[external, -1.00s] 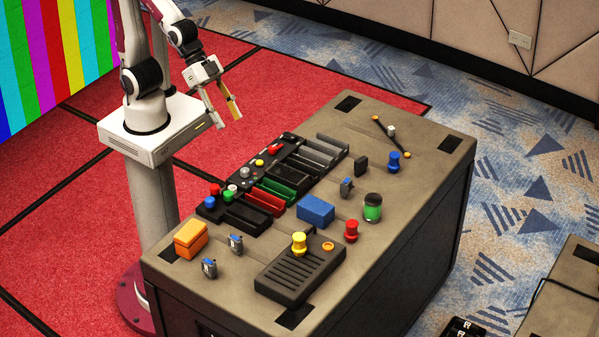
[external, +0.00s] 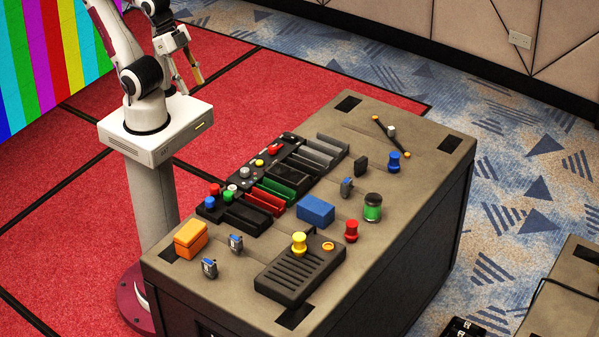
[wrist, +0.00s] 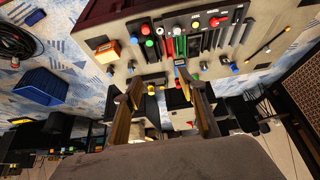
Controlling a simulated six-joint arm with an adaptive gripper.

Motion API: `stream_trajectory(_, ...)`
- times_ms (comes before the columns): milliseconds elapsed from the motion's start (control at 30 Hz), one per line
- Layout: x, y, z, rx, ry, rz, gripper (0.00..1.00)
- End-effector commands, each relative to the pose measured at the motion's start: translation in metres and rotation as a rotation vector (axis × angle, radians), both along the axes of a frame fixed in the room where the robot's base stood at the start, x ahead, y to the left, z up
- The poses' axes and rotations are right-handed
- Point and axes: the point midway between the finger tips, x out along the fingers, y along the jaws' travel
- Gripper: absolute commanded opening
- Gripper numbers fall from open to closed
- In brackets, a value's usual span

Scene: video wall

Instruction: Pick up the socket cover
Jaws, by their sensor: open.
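No part in view is plainly marked as the socket cover, and I cannot tell which small part it is. Candidates on the bench are a small black upright piece (external: 361,164) and small grey-blue connector-like pieces, one near the middle (external: 346,187) and two at the near left (external: 236,243) (external: 209,268). My gripper (external: 190,79) is open and empty, high over the red floor beyond the bench's left side, well apart from all of these. Its spread fingers also show in the wrist view (wrist: 166,96), with the bench above them.
The grey bench (external: 415,130) carries a black tray row (external: 243,218), an orange box (external: 190,239), a blue box (external: 316,210), a green-banded jar (external: 373,207), red (external: 351,231) and blue (external: 394,162) knobs, and a slotted black block (external: 300,272) with a yellow knob (external: 299,243).

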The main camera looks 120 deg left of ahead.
Motion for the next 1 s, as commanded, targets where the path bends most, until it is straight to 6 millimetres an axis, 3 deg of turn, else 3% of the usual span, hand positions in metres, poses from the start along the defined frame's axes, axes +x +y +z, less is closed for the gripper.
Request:
stream_trajectory(667,0.002,0.001,0.0,0.002,-0.002,0.001,0.45)
stream_trajectory(867,0.017,0.006,0.004,0.017,-0.018,0.011,0.45)
stream_trajectory(1000,0.041,0.015,0.009,0.04,-0.044,0.023,0.45)
